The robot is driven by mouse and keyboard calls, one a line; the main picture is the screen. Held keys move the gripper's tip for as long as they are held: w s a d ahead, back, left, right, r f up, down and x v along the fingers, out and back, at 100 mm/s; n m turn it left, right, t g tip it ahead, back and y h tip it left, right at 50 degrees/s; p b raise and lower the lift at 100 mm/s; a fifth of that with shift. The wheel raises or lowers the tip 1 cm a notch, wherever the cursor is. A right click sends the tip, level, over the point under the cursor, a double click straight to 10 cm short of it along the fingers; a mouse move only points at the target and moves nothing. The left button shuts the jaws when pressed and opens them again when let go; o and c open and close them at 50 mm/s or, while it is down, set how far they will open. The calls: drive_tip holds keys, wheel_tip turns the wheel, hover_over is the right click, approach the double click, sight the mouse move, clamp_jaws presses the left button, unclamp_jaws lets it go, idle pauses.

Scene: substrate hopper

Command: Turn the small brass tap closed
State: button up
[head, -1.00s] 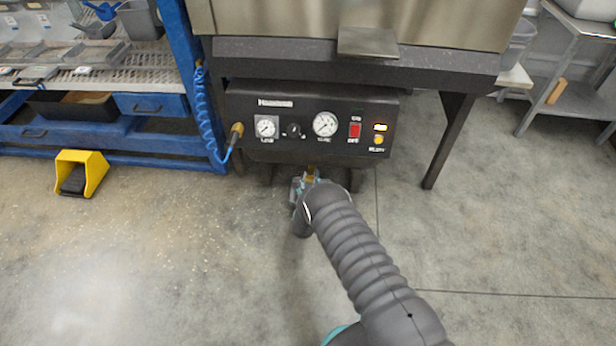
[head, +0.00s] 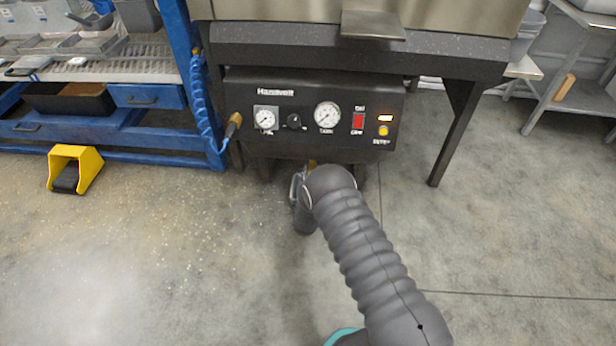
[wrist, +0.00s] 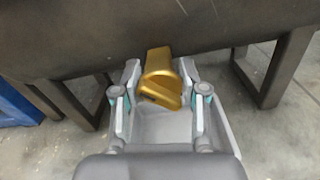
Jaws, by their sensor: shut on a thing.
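The small brass tap (wrist: 160,80) shows in the wrist view below the edge of the dark machine body. My gripper (wrist: 159,92) is shut on it, with one finger at each side of the brass. In the head view only a sliver of brass (head: 312,163) shows under the control panel; my arm hides the rest. My gripper (head: 298,190) is mostly hidden there too, with its left side showing.
The black control panel (head: 310,138) with gauges, a knob and a red switch is just above. A blue coiled hose (head: 203,105) hangs at its left by a blue bench. A yellow foot pedal (head: 75,168) stands on the floor. Dark machine legs (head: 457,135) flank the space; floor in front is clear.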

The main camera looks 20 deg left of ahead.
drive_tip(key=shift+s+a+f+m+b, duration=0.15)
drive_tip(key=shift+s+a+m+b, duration=0.05)
drive_tip(key=shift+m+b, duration=0.45)
drive_tip(key=o, duration=1.1)
drive_tip(key=shift+s+a, duration=0.1)
drive_tip(key=shift+o, duration=0.2)
drive_tip(key=shift+d+m, duration=0.2)
drive_tip(key=shift+m, duration=0.05)
drive_tip(key=shift+w+d, duration=0.1)
drive_tip(key=shift+w, duration=0.1)
drive_tip(key=v, duration=1.2)
